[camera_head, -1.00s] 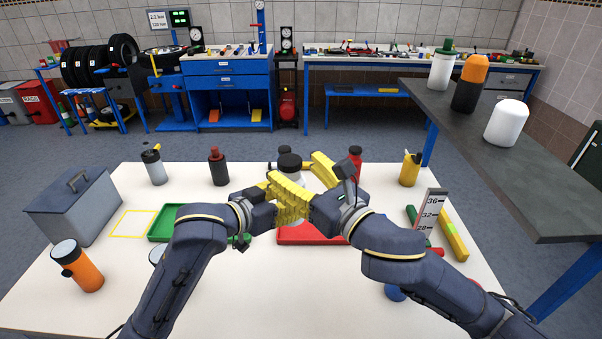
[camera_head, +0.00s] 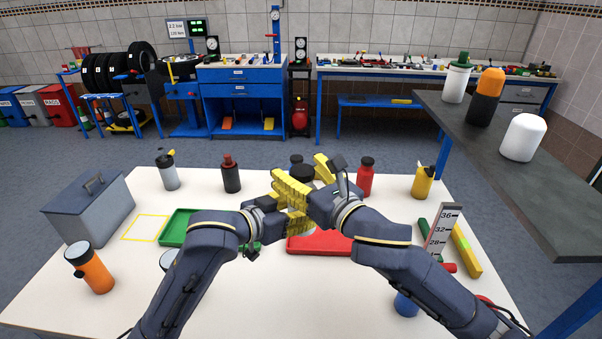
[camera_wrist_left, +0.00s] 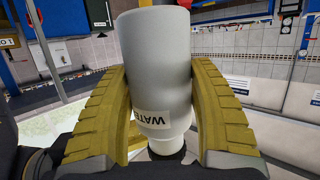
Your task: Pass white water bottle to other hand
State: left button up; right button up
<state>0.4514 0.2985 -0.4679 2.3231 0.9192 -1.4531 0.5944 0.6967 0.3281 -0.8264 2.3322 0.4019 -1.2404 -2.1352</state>
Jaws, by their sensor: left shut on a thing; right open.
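The white water bottle (camera_wrist_left: 158,65) fills the middle of the left wrist view, with part of a "WATER"-like label showing. It is between the two yellow fingers of my left gripper (camera_wrist_left: 160,110), which is shut on it. Whether the right fingers touch the bottle cannot be told.
A red tray (camera_head: 322,243) lies below the grippers and a green tray (camera_head: 175,228) to the left. A red bottle (camera_head: 365,178), a black one (camera_head: 231,178) and a yellow one (camera_head: 422,183) stand behind. A grey toolbox (camera_head: 88,212) and orange bottle (camera_head: 92,270) are at left.

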jog(key=shift+s, duration=0.1)
grip_shut()
dwell(0.3)
pick_arm(q)
jog(key=o, duration=1.4)
